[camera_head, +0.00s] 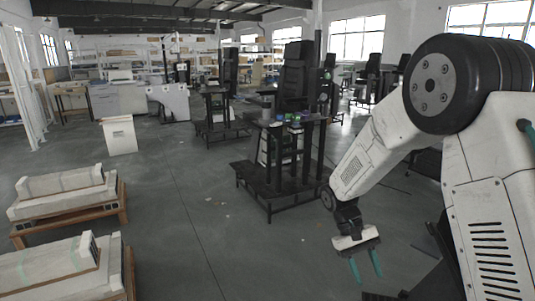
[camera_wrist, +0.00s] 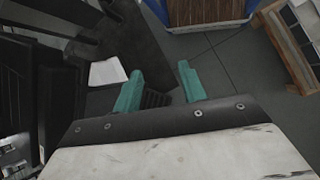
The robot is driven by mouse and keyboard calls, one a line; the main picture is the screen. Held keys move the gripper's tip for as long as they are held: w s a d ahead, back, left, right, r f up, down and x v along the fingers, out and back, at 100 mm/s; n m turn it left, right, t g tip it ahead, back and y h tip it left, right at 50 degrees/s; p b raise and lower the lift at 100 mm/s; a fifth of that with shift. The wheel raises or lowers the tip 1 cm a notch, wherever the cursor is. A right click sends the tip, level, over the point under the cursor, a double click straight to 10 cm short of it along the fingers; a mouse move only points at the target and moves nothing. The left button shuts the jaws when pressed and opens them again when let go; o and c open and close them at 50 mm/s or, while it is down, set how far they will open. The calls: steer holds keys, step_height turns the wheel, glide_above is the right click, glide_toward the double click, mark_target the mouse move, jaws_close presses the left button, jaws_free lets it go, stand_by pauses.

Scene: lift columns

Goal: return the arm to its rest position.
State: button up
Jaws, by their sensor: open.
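My arm comes in from the right side of the head view, bent at a large black joint, with its forearm reaching down and left. My gripper (camera_head: 366,267) hangs at its end with the two teal fingers pointing down and spread apart. Nothing is between the fingers. In the wrist view the gripper (camera_wrist: 158,85) also shows its two teal fingers apart and empty, over the grey floor and dark parts below.
A black lift column stand (camera_head: 275,180) with small green and blue items on top stands left of my gripper. Long white blocks on wooden pallets (camera_head: 68,222) lie at the left. A white box (camera_head: 120,135) stands farther back. The floor between is mostly clear.

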steer(key=s+r+t+y, duration=0.2)
steer(key=s+r+t, duration=0.2)
steer(key=s+r, duration=0.6)
steer(key=s+d+r+m+t+y, duration=0.1)
steer(key=s+r+t, duration=0.2)
steer(key=s+r, duration=0.8)
steer(key=s, duration=0.4)
steer(key=shift+s+r+t+y, duration=0.25)
steer(key=shift+s+t+y, duration=0.05)
steer(key=shift+t+y, duration=0.1)
